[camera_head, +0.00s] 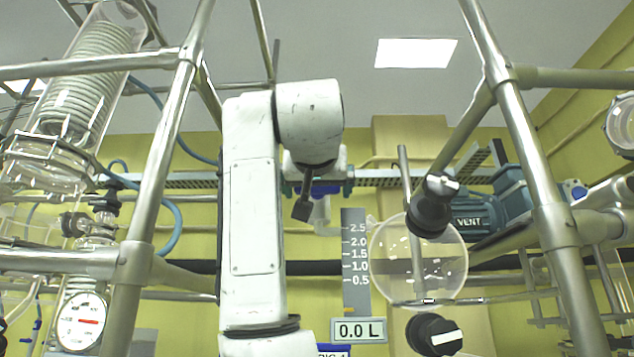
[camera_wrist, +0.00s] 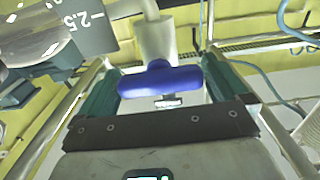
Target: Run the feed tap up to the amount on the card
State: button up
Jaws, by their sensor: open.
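The feed tap seems to be the blue T-shaped handle (camera_wrist: 160,79) below a pale stem in the wrist view; a bit of its blue (camera_head: 325,190) shows in the head view behind my arm. My gripper (camera_wrist: 165,88) is open, with one green finger on each side of the handle; contact is not clear. In the head view my gripper (camera_head: 318,183) is partly hidden by my wrist. The round glass vessel (camera_head: 400,265) looks empty beside a grey scale (camera_head: 356,262) marked 0.5 to 2.5. The readout (camera_head: 359,330) says 0.0 L. I cannot make out a card with an amount.
A black knob (camera_head: 432,207) stands by the VENT label, before the vessel. Another black knob (camera_head: 434,336) with a white bar is below it. Steel frame posts (camera_head: 160,160) and (camera_head: 530,170) flank my arm. A coil condenser (camera_head: 85,85) and dial gauge (camera_head: 80,322) are left.

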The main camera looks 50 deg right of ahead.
jog(key=shift+c, duration=0.2)
jog(key=c, duration=0.6)
jog(key=shift+c, duration=0.2)
jog(key=n, duration=0.3)
jog(key=shift+n, duration=0.4)
jog(key=shift+w+n+b, duration=0.1)
jog(key=shift+n+b, duration=0.4)
jog(key=shift+n, duration=1.4)
